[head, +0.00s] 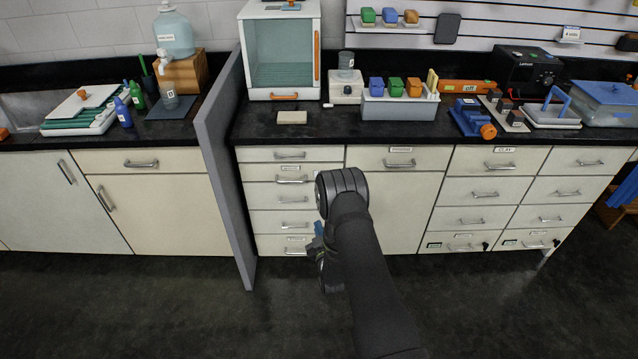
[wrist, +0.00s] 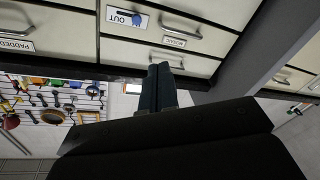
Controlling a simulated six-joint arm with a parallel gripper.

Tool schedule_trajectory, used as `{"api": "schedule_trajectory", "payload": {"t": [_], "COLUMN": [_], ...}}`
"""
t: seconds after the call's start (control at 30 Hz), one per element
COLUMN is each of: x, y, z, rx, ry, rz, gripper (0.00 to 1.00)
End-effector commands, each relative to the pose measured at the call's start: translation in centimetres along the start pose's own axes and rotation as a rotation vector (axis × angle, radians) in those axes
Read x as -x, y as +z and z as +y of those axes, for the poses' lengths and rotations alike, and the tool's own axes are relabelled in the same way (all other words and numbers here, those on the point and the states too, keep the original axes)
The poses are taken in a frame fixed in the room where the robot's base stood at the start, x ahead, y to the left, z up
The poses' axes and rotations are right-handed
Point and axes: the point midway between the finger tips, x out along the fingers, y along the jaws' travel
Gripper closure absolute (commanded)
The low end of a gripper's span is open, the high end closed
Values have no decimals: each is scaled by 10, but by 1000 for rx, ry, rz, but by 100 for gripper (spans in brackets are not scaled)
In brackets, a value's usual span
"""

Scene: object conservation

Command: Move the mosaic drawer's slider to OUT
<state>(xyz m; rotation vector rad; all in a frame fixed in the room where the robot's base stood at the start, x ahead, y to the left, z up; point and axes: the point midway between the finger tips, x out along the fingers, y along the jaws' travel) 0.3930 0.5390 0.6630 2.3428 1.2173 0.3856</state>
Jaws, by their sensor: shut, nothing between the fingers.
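In the wrist view, a white slider plate (wrist: 113,13) is on a pale drawer front, with the word OUT showing on it. The slider's dark blue knob (wrist: 137,19) sits beside that word. A small label (wrist: 174,42) on a nearby front is too small and inverted to read surely. My gripper (wrist: 160,68) has its dark fingers shut together and empty, below the plate in this picture and apart from the knob. In the head view my gripper (head: 316,237) is low in front of the left drawer stack, mostly hidden by my arm, which also covers part of the drawers.
The drawer stack (head: 265,203) has several metal handles, including one near my fingers in the wrist view (wrist: 168,60). A grey upright panel (head: 222,170) stands left of the stack. Above is a black counter (head: 260,130) with many items. The dark floor in front is open.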

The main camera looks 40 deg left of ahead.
Motion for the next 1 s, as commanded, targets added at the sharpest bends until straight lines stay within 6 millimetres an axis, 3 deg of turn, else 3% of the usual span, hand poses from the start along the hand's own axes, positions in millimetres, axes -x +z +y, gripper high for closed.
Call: {"api": "schedule_trajectory", "payload": {"t": [0.2, 0.4, 0.6, 1.0], "x": [-60, -95, -108, -110], "y": [11, 18, 22, 21], "z": [20, 39, 49, 49], "rx": [399, 703, 846, 860], "ry": [-58, -85, -93, -94], "rz": [88, 150, 177, 180], "gripper": [100, 100, 100, 100]}}
